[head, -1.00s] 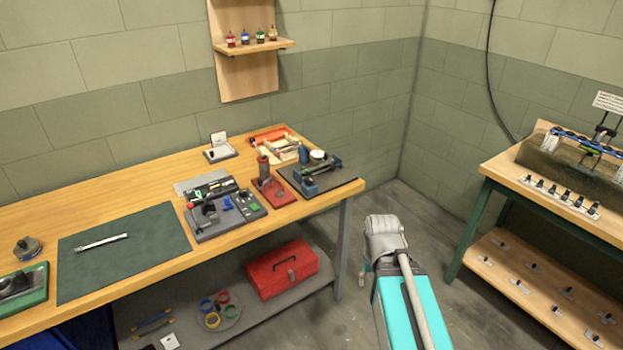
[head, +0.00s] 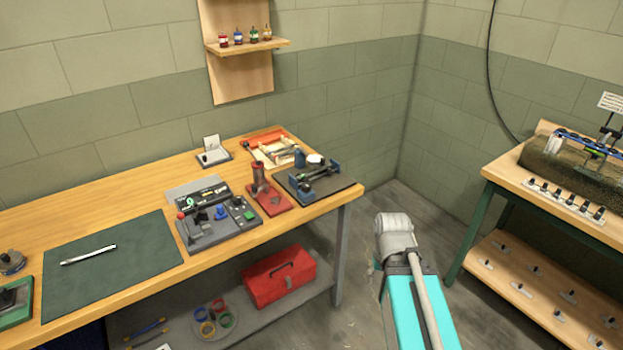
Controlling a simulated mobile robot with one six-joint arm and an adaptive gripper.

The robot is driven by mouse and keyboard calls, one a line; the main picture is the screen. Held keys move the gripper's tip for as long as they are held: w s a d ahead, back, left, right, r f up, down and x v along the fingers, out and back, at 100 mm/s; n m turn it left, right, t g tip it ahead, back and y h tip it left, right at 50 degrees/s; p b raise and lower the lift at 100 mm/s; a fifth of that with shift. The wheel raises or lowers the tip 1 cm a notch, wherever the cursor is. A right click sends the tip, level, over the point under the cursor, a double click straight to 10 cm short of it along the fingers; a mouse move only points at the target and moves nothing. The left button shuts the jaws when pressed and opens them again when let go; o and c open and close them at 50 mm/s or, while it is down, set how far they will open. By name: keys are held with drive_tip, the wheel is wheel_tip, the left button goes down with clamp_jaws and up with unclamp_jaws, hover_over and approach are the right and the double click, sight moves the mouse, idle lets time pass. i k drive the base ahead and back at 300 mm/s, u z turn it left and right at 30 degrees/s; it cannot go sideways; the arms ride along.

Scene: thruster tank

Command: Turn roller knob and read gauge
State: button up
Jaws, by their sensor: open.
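A small device with blue end blocks and a dark roller (head: 322,174) lies on a dark board (head: 338,185) at the right end of the wooden bench. A small round white-topped item (head: 315,160) sits behind it; I cannot tell if it is the gauge. A grey control panel (head: 215,232) with a red knob, blue knob and green button is to the left. Behind its controls is a black box with a lit green digit (head: 191,203). My grey and teal arm is raised right of the bench, apart from these things. My gripper cannot be made out.
A red stand (head: 268,197) is between panel and board. A green mat (head: 110,262) with a metal tool (head: 89,255) lies left. A red toolbox (head: 279,277) is on the lower shelf. Another bench (head: 492,172) with a tank stands right, with bare floor between.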

sight(305, 187)
drive_tip(key=i, duration=0.85)
drive_tip(key=u, duration=0.05)
